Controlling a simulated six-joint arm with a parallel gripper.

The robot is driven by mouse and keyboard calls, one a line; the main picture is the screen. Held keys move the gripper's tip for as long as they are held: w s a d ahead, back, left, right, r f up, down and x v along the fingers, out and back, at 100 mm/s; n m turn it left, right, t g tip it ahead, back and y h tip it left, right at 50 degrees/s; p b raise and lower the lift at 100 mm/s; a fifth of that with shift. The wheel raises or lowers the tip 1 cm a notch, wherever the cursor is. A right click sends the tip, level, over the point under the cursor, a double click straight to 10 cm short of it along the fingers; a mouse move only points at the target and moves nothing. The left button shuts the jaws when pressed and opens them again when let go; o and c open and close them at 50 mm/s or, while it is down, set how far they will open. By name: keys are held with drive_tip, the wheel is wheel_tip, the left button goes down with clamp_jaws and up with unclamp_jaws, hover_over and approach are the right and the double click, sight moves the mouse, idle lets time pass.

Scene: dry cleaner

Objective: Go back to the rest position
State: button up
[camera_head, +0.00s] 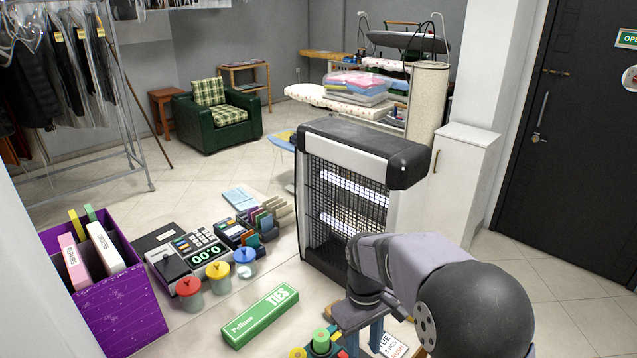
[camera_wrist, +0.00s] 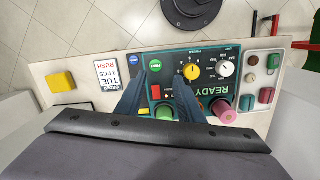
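My gripper (camera_head: 364,340) is at the lower right of the head view, low over the counter's near edge and pointing down. In the wrist view its two dark blue fingers (camera_wrist: 160,85) stand apart, with no held object visible between them. Under them is a dark control panel (camera_wrist: 211,57) with a yellow knob, a white knob, coloured buttons and the word READY. A green knob (camera_wrist: 165,112) shows between the fingers, lower down; whether they touch the panel I cannot tell. The head view mostly hides the panel behind the gripper and the frame's lower edge.
A black caged lamp unit (camera_head: 345,195) stands close behind my gripper. A green TIES box (camera_head: 260,315), lidded cups (camera_head: 218,277), a register (camera_head: 195,250) and a purple box (camera_head: 125,308) are to the left. A TUE RUSH card (camera_wrist: 108,74) lies beside the panel.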

drive_tip(key=s+d+m, duration=0.2)
drive_tip(key=s+m, duration=0.1)
drive_tip(key=s, duration=0.5)
drive_tip(key=s+d+f+m, duration=0.1)
drive_tip(key=s+d+m, duration=0.2)
drive_tip(key=s, duration=0.5)
drive_tip(key=shift+f+t+y, duration=0.3)
drive_tip(key=shift+t, duration=0.1)
